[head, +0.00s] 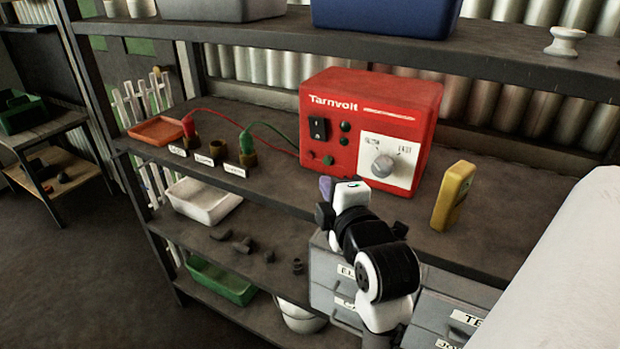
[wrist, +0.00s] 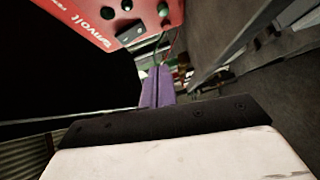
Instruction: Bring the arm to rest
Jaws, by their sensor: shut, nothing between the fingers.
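My gripper (head: 325,187) is in front of the red Tarnvolt unit (head: 335,105), near the front edge of the middle shelf. Its purple fingers show in the wrist view (wrist: 158,85), closed together with nothing between them. In the head view the white and black wrist hides most of the gripper. My arm reaches up from the lower right, in front of the grey drawers. In the wrist view the red unit (wrist: 110,20) is at the top, apart from the fingertips.
A red clamp (head: 189,127) and a green clamp (head: 246,143) sit at labelled posts left of the unit, with wires to it. A yellow meter (head: 453,196) stands to the right. Grey drawers (head: 335,285) are below, and an upper shelf (head: 300,35) runs above.

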